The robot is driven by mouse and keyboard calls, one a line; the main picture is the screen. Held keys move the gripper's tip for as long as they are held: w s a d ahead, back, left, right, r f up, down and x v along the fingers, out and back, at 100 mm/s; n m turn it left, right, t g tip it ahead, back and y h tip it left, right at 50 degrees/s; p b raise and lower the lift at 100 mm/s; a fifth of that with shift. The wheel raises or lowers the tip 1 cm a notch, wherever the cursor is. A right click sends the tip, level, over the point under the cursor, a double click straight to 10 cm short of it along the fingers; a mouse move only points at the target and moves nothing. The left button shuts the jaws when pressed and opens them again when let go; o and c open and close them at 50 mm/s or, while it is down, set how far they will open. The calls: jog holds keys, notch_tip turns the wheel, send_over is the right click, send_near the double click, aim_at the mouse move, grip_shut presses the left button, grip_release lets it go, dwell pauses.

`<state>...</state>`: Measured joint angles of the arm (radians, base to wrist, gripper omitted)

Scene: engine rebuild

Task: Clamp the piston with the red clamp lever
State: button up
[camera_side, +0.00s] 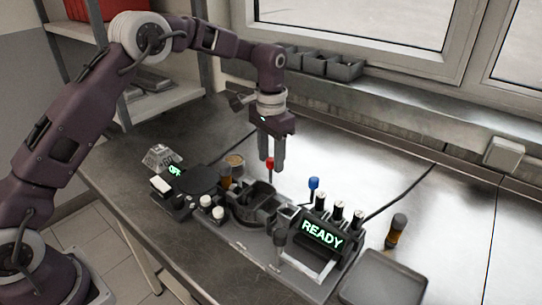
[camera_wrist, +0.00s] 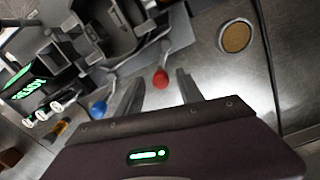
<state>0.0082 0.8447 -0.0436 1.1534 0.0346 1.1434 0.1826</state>
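The red clamp lever (camera_side: 270,163) has a round red knob on a metal arm. It rises beside the dark fixture (camera_side: 244,213). In the wrist view the red knob (camera_wrist: 160,79) sits between the fingertips in the picture, its arm running up to the fixture (camera_wrist: 112,27). My gripper (camera_side: 272,166) points down over the lever. Its fingers are apart and empty, and they also show in the wrist view (camera_wrist: 161,76). I see no clear contact with the knob. The piston cannot be made out surely among the dark parts of the fixture.
A blue-knobbed lever (camera_side: 313,184) stands right of the red one. A box with a green READY display (camera_side: 322,235) is in front. A round tan-topped part (camera_wrist: 235,37) stands nearby.

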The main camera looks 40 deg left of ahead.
notch_tip(320, 180, up, 6)
jog(key=shift+r, duration=0.1)
jog(key=shift+s+r, duration=0.1)
jog(key=shift+r, duration=0.55)
jog(key=s+r+n+t, duration=0.1)
jog(key=s+r+t, duration=0.2)
jog(key=s+r, duration=1.1)
jog(key=s+f+t, duration=0.1)
jog(key=s+f, duration=0.2)
jog(key=s, duration=0.7)
jog(key=s+a+f+n+t, duration=0.1)
jog(key=s+f, duration=0.2)
jog(key=s, duration=0.8)
jog(key=shift+a+f+n+t, duration=0.25)
jog(key=shift+f+n+t, duration=0.05)
jog(key=shift+f, duration=0.05)
